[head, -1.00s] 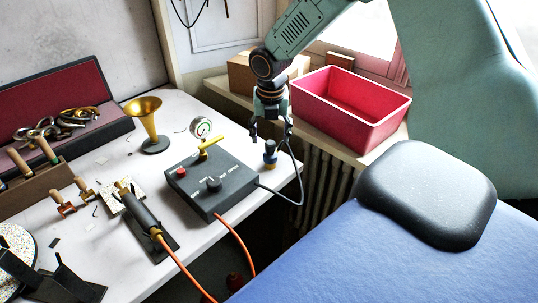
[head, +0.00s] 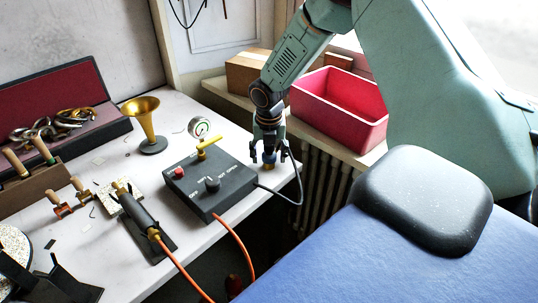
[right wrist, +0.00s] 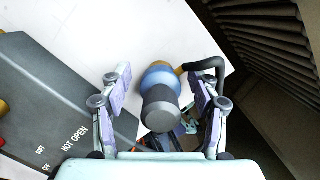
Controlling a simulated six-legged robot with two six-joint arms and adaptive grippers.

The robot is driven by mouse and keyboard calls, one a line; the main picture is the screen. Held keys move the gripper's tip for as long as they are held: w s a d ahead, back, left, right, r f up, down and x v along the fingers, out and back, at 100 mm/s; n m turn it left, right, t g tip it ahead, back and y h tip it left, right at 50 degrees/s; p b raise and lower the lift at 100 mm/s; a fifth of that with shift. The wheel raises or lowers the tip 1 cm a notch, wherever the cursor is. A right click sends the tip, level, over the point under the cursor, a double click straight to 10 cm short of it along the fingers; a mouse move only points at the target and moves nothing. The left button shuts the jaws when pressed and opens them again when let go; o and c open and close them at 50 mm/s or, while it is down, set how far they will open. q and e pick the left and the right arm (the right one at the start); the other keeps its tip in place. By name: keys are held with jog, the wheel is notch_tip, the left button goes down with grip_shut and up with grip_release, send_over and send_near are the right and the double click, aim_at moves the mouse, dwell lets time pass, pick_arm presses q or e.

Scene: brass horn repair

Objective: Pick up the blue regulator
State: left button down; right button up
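The blue regulator (right wrist: 159,79) has a dark knob, a blue body and a brass fitting with a black hose. It stands at the right edge of the white table, and in the head view it shows partly (head: 269,158) between the fingers. My right gripper (right wrist: 162,100) is open, pointing down over it, with one finger on each side. In the right wrist view gaps show between both fingers and the regulator. My right gripper also shows in the head view (head: 268,155). My left gripper is not in view.
A dark control box (head: 211,185) with a yellow lever stands left of the regulator. A black hose (head: 299,185) loops at the table's right edge. A red bin (head: 340,108) stands on the sill behind. A brass horn bell (head: 146,122) and a gauge (head: 199,127) stand further left.

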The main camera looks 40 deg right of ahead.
jog(key=c, duration=0.9)
jog(key=shift+c, duration=0.2)
